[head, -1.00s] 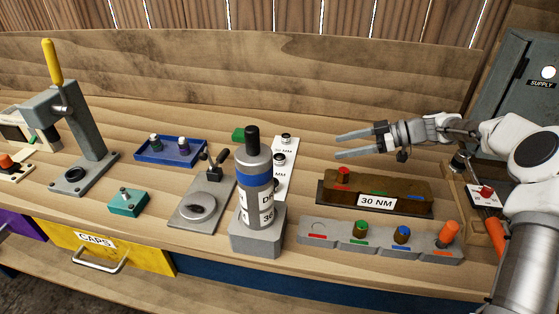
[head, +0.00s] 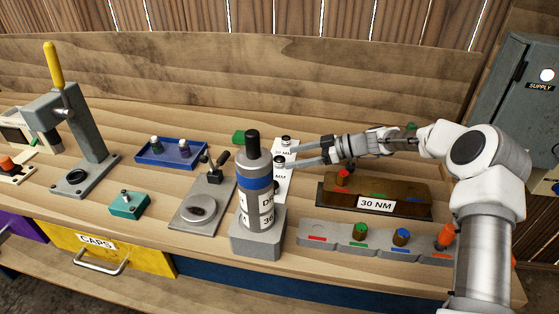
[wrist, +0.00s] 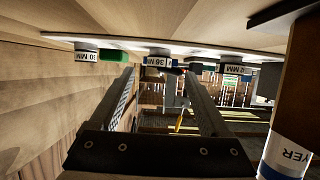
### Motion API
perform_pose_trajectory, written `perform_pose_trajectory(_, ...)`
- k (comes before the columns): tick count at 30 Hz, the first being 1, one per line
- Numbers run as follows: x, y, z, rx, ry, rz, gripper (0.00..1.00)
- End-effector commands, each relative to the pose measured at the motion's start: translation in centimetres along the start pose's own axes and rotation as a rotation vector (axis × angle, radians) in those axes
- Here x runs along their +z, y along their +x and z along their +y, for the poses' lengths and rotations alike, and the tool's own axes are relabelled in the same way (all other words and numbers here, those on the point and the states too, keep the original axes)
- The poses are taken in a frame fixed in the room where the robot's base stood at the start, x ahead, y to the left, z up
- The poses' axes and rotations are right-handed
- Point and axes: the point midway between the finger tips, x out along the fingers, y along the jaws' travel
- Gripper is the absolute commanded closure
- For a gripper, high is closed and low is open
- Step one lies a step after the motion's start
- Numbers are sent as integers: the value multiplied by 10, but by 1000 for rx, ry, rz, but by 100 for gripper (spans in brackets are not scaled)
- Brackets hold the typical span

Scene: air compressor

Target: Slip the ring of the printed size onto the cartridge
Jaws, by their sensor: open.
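The cartridge (head: 257,205) is an upright grey cylinder with a blue band, black top and white label reading partly "36", standing in a grey block (head: 258,243). Its "YER" lettering shows in the wrist view (wrist: 292,150). A white board (head: 281,188) behind it bears small posts with black tops and size labels; the nearest part is hidden by the cartridge. In the wrist view the labels read "30 MM" (wrist: 87,56), "36 M" (wrist: 157,61) and one unclear "MM" (wrist: 234,69). My gripper (head: 292,156) is open and empty at the board, its fingers pointing toward the middle post.
A brown block marked "30 NM" (head: 376,204) lies below my gripper. A grey rack (head: 375,242) with coloured plugs is in front. A clamp plate (head: 199,210), blue tray (head: 170,154), teal box (head: 128,205) and press (head: 88,130) stand left. A green block (head: 240,136) is near the board.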

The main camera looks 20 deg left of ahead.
Motion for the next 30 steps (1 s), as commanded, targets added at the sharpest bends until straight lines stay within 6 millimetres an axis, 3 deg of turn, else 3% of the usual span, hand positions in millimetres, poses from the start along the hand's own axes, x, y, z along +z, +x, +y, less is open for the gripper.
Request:
perform_pose_trajectory(6,-1,30,1,-1,0,0,20)
perform_pose_trajectory(15,-1,34,1,0,0,1,22)
perform_pose_trajectory(28,-1,33,1,0,0,1,99)
perform_pose_trajectory(30,-1,33,1,0,0,1,100)
